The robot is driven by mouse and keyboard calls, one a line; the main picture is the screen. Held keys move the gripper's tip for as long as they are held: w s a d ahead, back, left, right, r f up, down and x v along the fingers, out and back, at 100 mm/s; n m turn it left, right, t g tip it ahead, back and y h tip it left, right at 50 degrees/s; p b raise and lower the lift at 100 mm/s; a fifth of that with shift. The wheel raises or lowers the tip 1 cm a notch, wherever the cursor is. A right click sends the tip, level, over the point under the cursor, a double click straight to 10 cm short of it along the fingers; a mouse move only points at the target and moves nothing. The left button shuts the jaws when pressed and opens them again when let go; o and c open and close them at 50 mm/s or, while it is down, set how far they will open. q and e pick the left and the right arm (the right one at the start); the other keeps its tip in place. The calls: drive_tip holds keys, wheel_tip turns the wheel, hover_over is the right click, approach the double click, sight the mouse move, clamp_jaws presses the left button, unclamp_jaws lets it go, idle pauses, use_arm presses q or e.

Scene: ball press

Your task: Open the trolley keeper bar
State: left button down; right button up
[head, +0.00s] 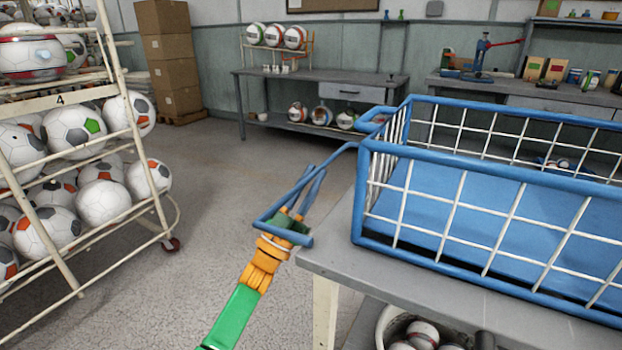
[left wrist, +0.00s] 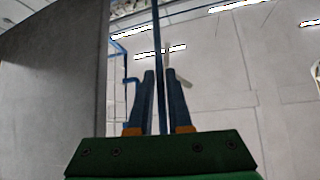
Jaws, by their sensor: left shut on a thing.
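A blue wire basket (head: 362,200) with white mesh stands on a grey bench at the right. A thin bent blue bar (head: 340,152), which looks like the keeper bar, runs from the basket's near left corner out over the floor. My left gripper (head: 314,170), green and orange with blue fingers, is left of the basket and shut on this bar. In the left wrist view the thin bar (left wrist: 157,40) runs up between the two fingers (left wrist: 161,90). The fingers partly hide the bar in the head view. My right gripper is not in view.
A cream wheeled ball rack (head: 122,60) marked 4 stands at the left, full of balls. The grey bench (head: 330,262) has its edge close to my left gripper. A bin of balls (head: 388,325) is below it. The floor between rack and bench is clear.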

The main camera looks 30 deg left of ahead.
use_arm(q)
drive_tip(key=shift+f, duration=0.2)
idle(0.4)
drive_tip(key=c, duration=1.1)
unclamp_jaws()
drive_tip(key=shift+d, duration=0.15)
drive_tip(key=v, duration=0.7)
